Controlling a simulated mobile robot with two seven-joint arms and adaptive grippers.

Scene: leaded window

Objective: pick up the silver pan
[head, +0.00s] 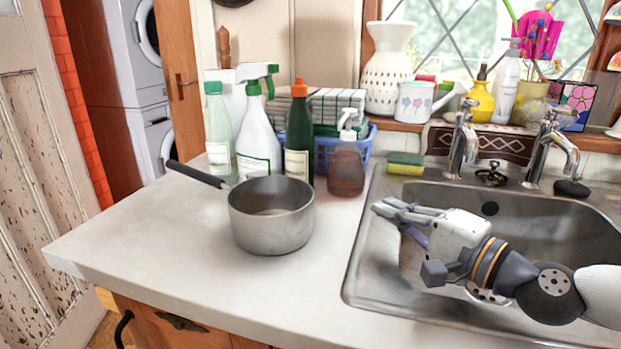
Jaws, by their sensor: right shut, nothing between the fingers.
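The silver pan (270,228) stands upright on the pale countertop, left of the sink. Its dark handle (195,174) points to the back left, and its inside looks empty. My right gripper (382,209) is over the left part of the sink, to the right of the pan and apart from it. Its fingers point left toward the pan and are shut with nothing between them. My left gripper is not in view.
Spray and cleaning bottles (258,135) stand close behind the pan, with a blue basket (325,150) and a brown soap bottle (346,168). Taps (462,140) rise behind the steel sink (365,275). The counter in front of the pan is clear.

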